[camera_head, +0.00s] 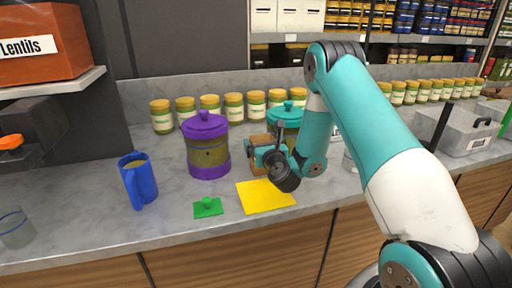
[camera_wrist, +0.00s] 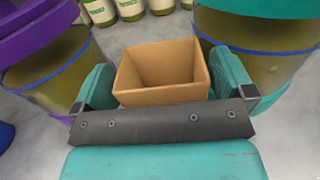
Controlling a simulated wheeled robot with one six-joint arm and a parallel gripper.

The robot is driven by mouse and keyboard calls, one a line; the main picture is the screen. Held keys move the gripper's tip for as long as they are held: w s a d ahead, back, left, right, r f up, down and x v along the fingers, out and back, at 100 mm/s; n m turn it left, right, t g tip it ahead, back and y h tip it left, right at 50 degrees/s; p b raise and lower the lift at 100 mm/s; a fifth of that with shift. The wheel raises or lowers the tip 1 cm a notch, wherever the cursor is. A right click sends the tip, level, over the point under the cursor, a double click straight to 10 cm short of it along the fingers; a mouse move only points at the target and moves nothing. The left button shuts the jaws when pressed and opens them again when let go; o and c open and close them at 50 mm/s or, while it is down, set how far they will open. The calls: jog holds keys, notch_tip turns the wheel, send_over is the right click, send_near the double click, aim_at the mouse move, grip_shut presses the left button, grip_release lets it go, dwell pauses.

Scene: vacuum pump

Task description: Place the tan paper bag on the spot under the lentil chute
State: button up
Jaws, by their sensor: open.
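The tan paper bag (camera_wrist: 162,72) stands upright and open-topped between the two teal fingers of my gripper (camera_wrist: 170,90) in the wrist view. The fingers are open, one on each side of it. In the head view the bag (camera_head: 258,141) is partly hidden behind my gripper (camera_head: 262,156), between the purple-lidded and teal-lidded jars. The orange lentil box (camera_head: 42,45), labelled "Lentils", sits on a shelf at the upper left. A dark dispenser with an orange part (camera_head: 11,142) is below it at the left edge. The spot under the chute cannot be made out.
The purple-lidded jar (camera_head: 207,150) and teal-lidded jar (camera_head: 286,117) stand close on either side of the bag. Several small jars line the back.

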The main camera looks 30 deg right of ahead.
jog(key=shift+w+d, duration=0.1)
jog(key=shift+w, duration=0.1)
jog(key=c, duration=0.9)
